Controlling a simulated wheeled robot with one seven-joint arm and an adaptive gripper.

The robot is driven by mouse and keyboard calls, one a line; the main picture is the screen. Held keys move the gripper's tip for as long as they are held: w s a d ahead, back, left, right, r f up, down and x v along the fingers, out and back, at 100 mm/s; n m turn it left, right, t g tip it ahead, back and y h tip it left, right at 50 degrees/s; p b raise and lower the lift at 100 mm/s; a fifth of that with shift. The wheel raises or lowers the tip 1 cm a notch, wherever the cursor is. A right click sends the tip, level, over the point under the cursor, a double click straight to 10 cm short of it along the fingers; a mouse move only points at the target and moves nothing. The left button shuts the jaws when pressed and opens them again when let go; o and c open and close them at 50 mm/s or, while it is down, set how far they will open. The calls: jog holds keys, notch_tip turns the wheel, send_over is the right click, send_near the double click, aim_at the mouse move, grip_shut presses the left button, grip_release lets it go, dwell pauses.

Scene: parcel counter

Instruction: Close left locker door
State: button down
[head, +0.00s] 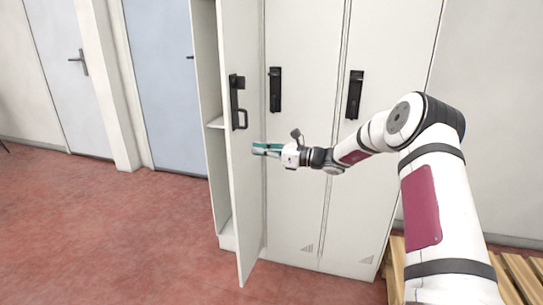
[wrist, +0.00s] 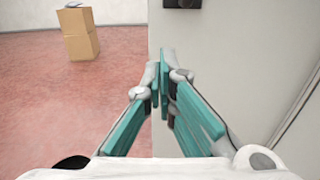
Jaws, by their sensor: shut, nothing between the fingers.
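The left locker door (head: 243,190) stands open, swung out toward me, with its front face turned to the right. A dark handle (head: 237,100) is on that face near its free edge. The locker's open inside with a shelf shows to the left of the door. My gripper (head: 254,149) is shut and empty, on the front-face side of the door, below the handle. In the wrist view the fingertips (wrist: 160,75) overlap the door panel (wrist: 230,60) near its vertical edge, with the handle (wrist: 183,3) at the top. I cannot tell whether they touch it.
Two more locker doors (head: 305,180) to the right are shut, with dark handles. A wooden slatted piece (head: 510,275) stands at the lower right. The floor left of the lockers is clear.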

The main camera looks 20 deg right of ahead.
aim_at(233, 146)
jog(key=b+x, duration=0.1)
jog(key=x, duration=0.5)
jog(key=shift+w+a+b, duration=0.2)
jog(key=shift+a+b, duration=0.1)
